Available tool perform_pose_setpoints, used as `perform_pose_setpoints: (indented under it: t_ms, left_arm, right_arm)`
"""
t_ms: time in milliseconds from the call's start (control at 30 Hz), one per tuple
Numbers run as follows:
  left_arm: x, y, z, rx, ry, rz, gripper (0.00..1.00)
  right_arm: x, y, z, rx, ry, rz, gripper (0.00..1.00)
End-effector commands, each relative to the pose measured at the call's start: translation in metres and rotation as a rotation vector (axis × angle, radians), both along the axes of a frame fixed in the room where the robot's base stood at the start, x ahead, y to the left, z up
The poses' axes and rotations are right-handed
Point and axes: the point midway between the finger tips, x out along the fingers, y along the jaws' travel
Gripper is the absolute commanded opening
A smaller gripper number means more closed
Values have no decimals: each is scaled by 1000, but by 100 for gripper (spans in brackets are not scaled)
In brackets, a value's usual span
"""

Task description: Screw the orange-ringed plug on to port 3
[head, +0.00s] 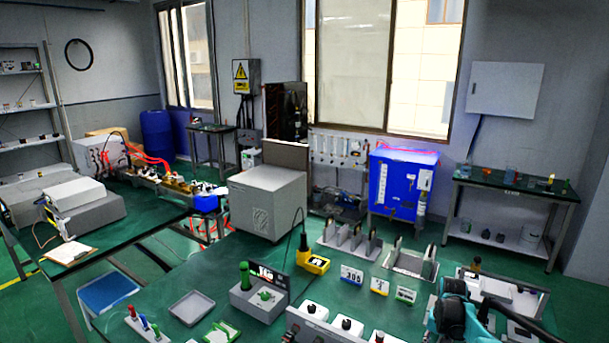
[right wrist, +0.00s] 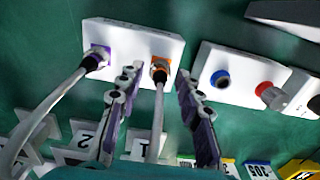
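The orange-ringed plug (right wrist: 159,73) sits in a white block (right wrist: 130,42) in the right wrist view, its pale cable running down the picture. My right gripper (right wrist: 158,82) is open, one purple-padded finger on each side of this plug and its cable, with gaps visible. A purple-ringed plug (right wrist: 95,60) with its own cable sits in the same block, left of the left finger. In the head view my right arm (head: 455,312) reaches in at the lower right; its fingers cannot be made out there. My left gripper is not in view. I cannot tell which port is port 3.
A second white block (right wrist: 240,75) with blue and red connectors stands right of the gripper. Number cards (right wrist: 88,133) lie toward the bottom of the wrist view. In the head view, a slotted rack (head: 348,240), yellow meter (head: 313,262) and grey tray (head: 192,308) stand on the green table.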

Motion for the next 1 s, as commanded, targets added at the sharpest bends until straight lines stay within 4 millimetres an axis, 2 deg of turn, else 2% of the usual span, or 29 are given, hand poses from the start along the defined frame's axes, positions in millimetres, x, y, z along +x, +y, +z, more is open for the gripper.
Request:
perform_pose_setpoints:
  t_ms: [267, 300, 433, 767, 1000]
  left_arm:
    - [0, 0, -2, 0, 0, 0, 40]
    - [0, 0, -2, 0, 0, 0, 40]
    - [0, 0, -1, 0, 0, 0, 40]
    - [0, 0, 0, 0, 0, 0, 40]
    - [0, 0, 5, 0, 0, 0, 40]
  right_arm:
    - [0, 0, 0, 0, 0, 0, 36]
    - [0, 0, 0, 0, 0, 0, 33]
    - [0, 0, 0, 0, 0, 0, 0]
    - [0, 0, 2, 0, 0, 0, 0]
    - [0, 0, 11, 0, 0, 0, 0]
